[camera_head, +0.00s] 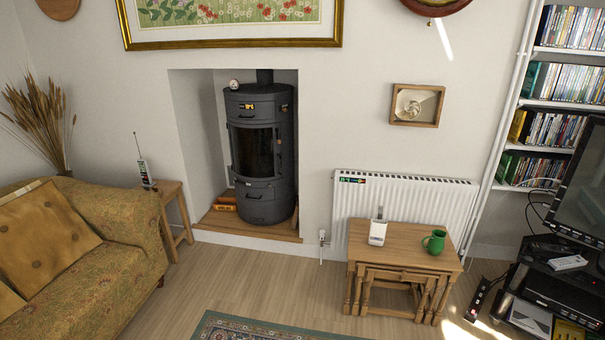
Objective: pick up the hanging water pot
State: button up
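A small green jug (434,242) with a handle on its left side stands upright near the right end of a wooden nesting table (410,262). It is the only pot-like vessel I can make out, and it is not hanging. I cannot tell for sure that it is the water pot named in the task. My gripper is not in view.
A white device (377,231) stands left of the jug. A white radiator (400,205) is behind the table. A black TV stand (545,285) is at right, a patterned sofa (100,245) at left. Wooden floor (255,280) and a rug (255,328) lie clear in front.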

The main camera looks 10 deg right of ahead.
aim_at(377, 233)
jog(key=i, duration=1.95)
jog(key=i+z, duration=0.2)
jog(key=i, duration=0.25)
jog(key=i+j+z, duration=0.2)
jog(key=i, duration=0.25)
jog(key=i+j+z, duration=0.15)
jog(key=i, duration=0.3)
jog(key=z, duration=0.3)
